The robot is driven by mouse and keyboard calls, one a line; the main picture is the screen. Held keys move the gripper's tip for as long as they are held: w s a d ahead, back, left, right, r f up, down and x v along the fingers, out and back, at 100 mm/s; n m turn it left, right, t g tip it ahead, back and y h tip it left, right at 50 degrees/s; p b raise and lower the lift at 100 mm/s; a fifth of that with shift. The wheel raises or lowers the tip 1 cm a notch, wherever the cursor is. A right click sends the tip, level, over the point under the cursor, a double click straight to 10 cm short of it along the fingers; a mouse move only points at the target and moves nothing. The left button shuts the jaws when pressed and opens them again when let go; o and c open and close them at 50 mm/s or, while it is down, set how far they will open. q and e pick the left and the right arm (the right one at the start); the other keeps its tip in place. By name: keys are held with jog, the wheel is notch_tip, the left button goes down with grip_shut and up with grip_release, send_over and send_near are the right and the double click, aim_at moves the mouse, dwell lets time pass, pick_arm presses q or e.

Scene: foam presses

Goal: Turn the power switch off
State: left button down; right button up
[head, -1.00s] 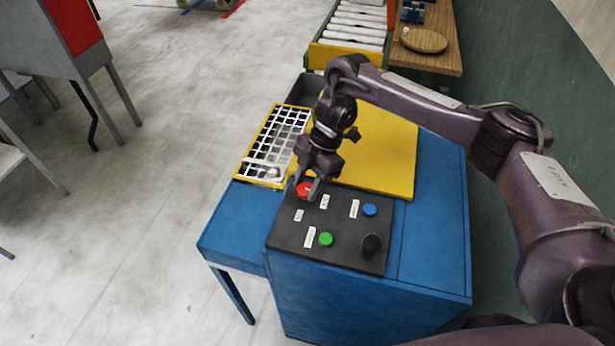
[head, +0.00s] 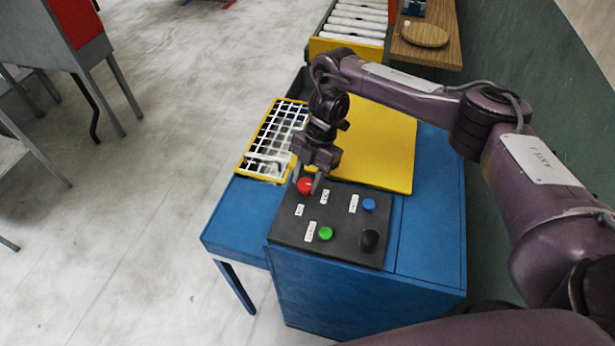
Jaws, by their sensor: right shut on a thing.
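A black control panel (head: 340,243) lies on the blue machine's top. It carries a red knob (head: 304,186) at its far left corner, a blue button (head: 369,204), a green button (head: 325,233) and a black knob (head: 370,240). The white labels are too small to read, so I cannot tell which control is marked as the power switch. My right gripper (head: 306,184) points down at the far left corner of the panel, with its fingers shut around the red knob. The fingers partly hide the knob. My left gripper is not in view.
A yellow-framed white grid (head: 272,140) lies left of my right gripper, and a yellow plate (head: 375,150) lies behind the panel. A roller conveyor (head: 352,25) and a wooden shelf (head: 440,50) stand farther back.

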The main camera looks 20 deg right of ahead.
jog(key=o, duration=1)
jog(key=shift+c, duration=0.2)
jog(key=v, duration=0.8)
jog(key=shift+f, duration=0.15)
